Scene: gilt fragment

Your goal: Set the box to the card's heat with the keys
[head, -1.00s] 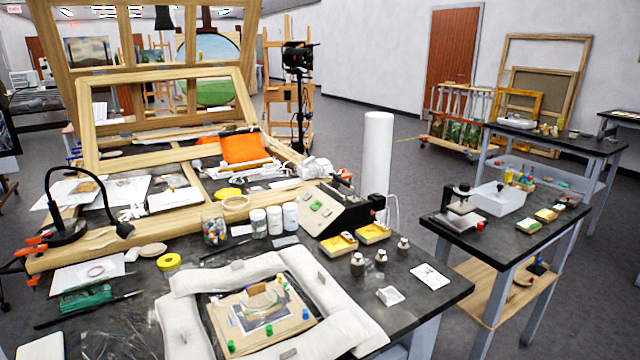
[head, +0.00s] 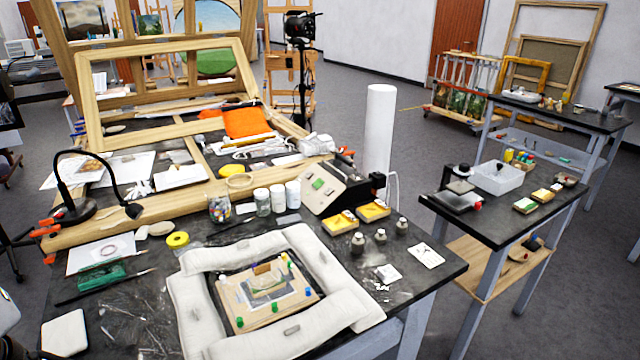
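The box (head: 345,192) is a slanted unit with a pale front, a small green display (head: 318,184) and dark sides. It stands on the dark workbench, right of several white-lidded jars. Its keys and any reading are too small to make out. A white card (head: 427,254) with a small dark mark lies flat near the bench's right corner; I cannot read it, nor tell whether it is the heat card. My gripper is not in view.
White padded cushions (head: 200,312) surround a small board with a picture (head: 265,290) and coloured pegs at the front. Two yellow trays (head: 373,210), small metal weights (head: 380,236) and a tall white cylinder (head: 379,130) are near the box. A gooseneck lamp (head: 75,210) stands left.

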